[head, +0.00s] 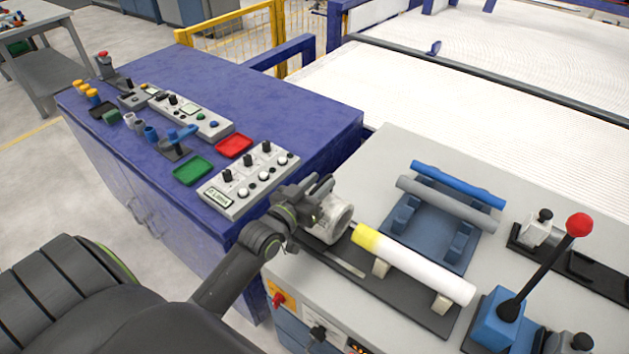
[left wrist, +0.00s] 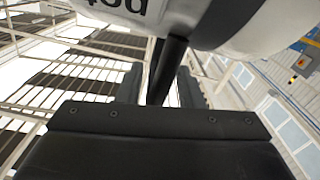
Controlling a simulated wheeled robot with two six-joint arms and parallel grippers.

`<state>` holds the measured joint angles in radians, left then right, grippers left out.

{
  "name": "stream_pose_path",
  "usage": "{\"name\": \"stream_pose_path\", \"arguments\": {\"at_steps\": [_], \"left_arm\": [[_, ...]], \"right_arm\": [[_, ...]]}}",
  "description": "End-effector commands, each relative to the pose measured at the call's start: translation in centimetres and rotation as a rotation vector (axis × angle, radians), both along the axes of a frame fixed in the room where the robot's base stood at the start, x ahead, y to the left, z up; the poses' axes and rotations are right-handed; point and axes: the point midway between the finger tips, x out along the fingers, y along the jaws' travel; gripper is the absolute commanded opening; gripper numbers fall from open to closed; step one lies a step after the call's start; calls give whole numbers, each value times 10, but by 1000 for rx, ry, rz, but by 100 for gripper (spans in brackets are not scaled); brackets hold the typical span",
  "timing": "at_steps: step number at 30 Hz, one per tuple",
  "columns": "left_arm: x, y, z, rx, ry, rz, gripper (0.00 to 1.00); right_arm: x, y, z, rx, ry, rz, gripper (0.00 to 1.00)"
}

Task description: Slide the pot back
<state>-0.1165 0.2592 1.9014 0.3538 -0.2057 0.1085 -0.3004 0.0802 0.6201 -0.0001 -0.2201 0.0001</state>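The pot (head: 336,216) is a pale grey-white cylinder at the left end of the dark rail on the grey machine top. The yellow-and-white pipe (head: 412,264) lies on light supports to its right, its yellow end close to the pot. My left gripper (head: 308,200) is at the pot's left side. In the left wrist view the pot's white underside with a "pot" label (left wrist: 110,5) fills the top. A dark bar-like handle (left wrist: 168,70) runs down between my fingers, with light gaps beside it, so the fingers look open around it. My right gripper is out of view.
A blue rack (head: 432,232) holding a grey pipe and a blue pipe stands behind the white pipe. A red-knobbed lever (head: 545,268) rises at the right. The blue cabinet (head: 270,95) with control boxes and trays is at left.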

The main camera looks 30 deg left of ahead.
Motion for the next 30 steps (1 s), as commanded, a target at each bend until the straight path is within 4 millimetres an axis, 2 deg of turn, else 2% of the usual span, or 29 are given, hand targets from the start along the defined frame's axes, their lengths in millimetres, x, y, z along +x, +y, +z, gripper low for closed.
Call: {"name": "stream_pose_path", "arguments": {"at_steps": [4, 8, 24, 30], "left_arm": [[-8, 1, -2, 0, 2, 1, 33], [-26, 2, -3, 0, 3, 1, 33], [-132, 12, -2, 0, 4, 2, 33], [-160, 14, -1, 1, 2, 2, 33]], "right_arm": [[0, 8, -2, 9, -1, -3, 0], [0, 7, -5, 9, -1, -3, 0], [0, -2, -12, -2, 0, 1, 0], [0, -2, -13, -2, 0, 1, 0]]}}
